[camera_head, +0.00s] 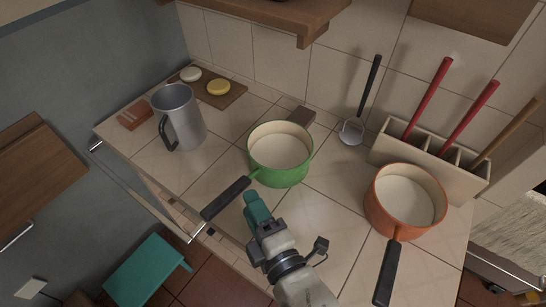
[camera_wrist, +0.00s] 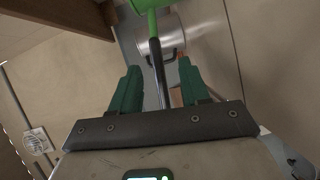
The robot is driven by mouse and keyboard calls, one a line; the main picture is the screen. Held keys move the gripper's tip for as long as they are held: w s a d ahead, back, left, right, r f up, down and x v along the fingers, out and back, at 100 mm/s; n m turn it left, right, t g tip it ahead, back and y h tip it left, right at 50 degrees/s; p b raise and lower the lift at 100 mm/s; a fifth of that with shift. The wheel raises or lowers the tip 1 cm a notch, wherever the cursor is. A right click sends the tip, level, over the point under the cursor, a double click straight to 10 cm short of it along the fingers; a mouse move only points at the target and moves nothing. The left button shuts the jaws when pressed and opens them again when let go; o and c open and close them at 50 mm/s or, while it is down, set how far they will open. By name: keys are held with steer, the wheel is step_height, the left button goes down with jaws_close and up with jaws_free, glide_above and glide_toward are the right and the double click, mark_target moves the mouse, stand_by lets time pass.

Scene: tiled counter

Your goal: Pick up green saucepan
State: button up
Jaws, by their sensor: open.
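The green saucepan (camera_head: 281,174) stands upright on the tiled counter, cream inside. Its black handle (camera_head: 226,198) points to the lower left, over the counter's front edge. My gripper (camera_head: 253,200) has teal fingers and is just right of the handle in the head view, in front of the pan. In the wrist view my gripper (camera_wrist: 159,68) is open, with the saucepan's handle (camera_wrist: 158,72) showing in the gap between the fingers. The green saucepan (camera_wrist: 145,4) is cut off at the top there. I cannot tell how far the handle is from the fingers in depth.
An orange saucepan (camera_head: 405,199) stands to the right, its handle toward the front. A metal jug (camera_head: 181,116) stands to the left, near a board (camera_head: 222,96) with soaps. A ladle (camera_head: 352,130) and a utensil holder (camera_head: 425,157) are along the wall.

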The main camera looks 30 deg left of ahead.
mark_target(244, 190)
steer(key=x, duration=0.3)
steer(key=shift+w+a, duration=0.1)
steer(key=shift+w+a+r+p, duration=0.2)
steer(key=shift+w+a+p, duration=0.1)
steer(key=shift+a+p, duration=0.2)
steer(key=shift+p+x, duration=0.6)
steer(key=shift+x, duration=1.45)
steer(key=shift+c, duration=0.4)
jaws_close()
steer(key=shift+f, duration=0.1)
